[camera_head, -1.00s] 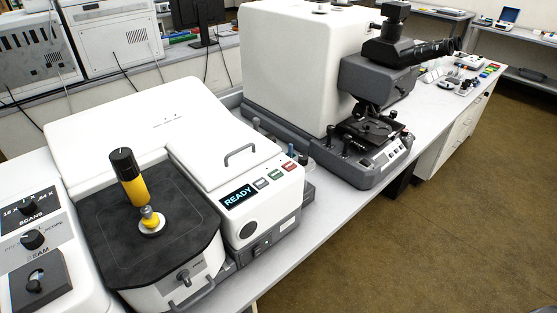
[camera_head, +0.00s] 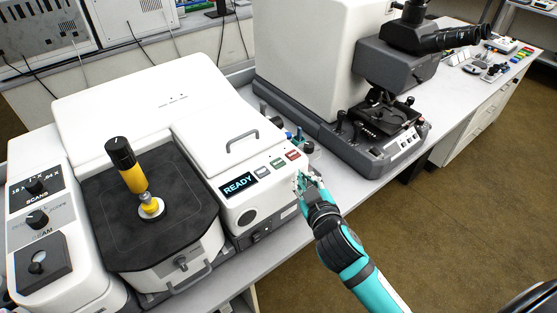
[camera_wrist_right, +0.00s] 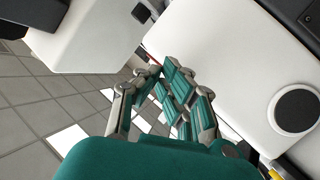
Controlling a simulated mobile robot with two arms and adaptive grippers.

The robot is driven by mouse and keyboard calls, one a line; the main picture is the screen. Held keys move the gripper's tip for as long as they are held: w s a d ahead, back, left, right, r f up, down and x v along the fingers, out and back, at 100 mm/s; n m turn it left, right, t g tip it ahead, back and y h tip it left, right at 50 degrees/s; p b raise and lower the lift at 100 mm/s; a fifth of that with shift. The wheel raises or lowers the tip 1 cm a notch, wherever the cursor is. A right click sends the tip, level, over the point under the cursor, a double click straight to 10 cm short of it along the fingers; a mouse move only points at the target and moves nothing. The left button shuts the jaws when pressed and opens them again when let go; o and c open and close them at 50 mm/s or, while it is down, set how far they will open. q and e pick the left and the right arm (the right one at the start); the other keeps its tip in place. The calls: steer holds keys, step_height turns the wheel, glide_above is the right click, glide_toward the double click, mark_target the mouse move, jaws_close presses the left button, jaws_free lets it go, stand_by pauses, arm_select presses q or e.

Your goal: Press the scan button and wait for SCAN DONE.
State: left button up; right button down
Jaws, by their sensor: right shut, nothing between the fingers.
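The white instrument (camera_head: 130,105) has a dark display (camera_head: 238,186) that reads READY in light blue. Right of the display is a row of three small buttons: a grey one (camera_head: 262,172), a green one (camera_head: 278,163) and a red one (camera_head: 293,155). Their labels are too small to read. My right gripper (camera_head: 302,178) is shut and empty, by the right end of the front panel, just below the red button in the picture. In the right wrist view its fingertips (camera_wrist_right: 160,72) are together near the white housing (camera_wrist_right: 225,60); the buttons cannot be made out there. My left gripper is not in view.
A yellow-and-black cylinder (camera_head: 126,165) stands on the black-topped sample compartment (camera_head: 185,235). A round black disc (camera_head: 248,217) is on the front below the display. The microscope (camera_head: 385,110) stands to the right. Open floor (camera_head: 460,220) lies in front of the bench.

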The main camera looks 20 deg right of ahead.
steer(key=w+a+r+n+t+y, duration=0.2)
steer(key=a+r+n+t+y, duration=0.15)
steer(key=r, duration=0.45)
steer(key=w+a+r+n+t+y, duration=0.2)
steer(key=a+r+n+y, duration=0.15)
steer(key=r, duration=0.35)
steer(key=s+a+r+n+g+y, duration=0.2)
steer(key=a+n+g+y, duration=0.45)
steer(key=n, duration=0.45)
steer(key=s+a+r+n+g+y, duration=0.1)
steer(key=a+r+n+g+y, duration=0.1)
steer(key=a+n+g+y, duration=0.6)
steer(key=w+d+f+n+h, duration=0.1)
steer(key=w+d+f+h, duration=0.2)
steer(key=d+h, duration=0.5)
steer(key=w+d+f+n+h, duration=0.1)
steer(key=w+d+f+h, duration=0.2)
steer(key=d+h, duration=0.6)
steer(key=shift+w+d+f+p, duration=0.2)
steer(key=shift+w+d+p, duration=0.25)
steer(key=shift+w, duration=0.45)
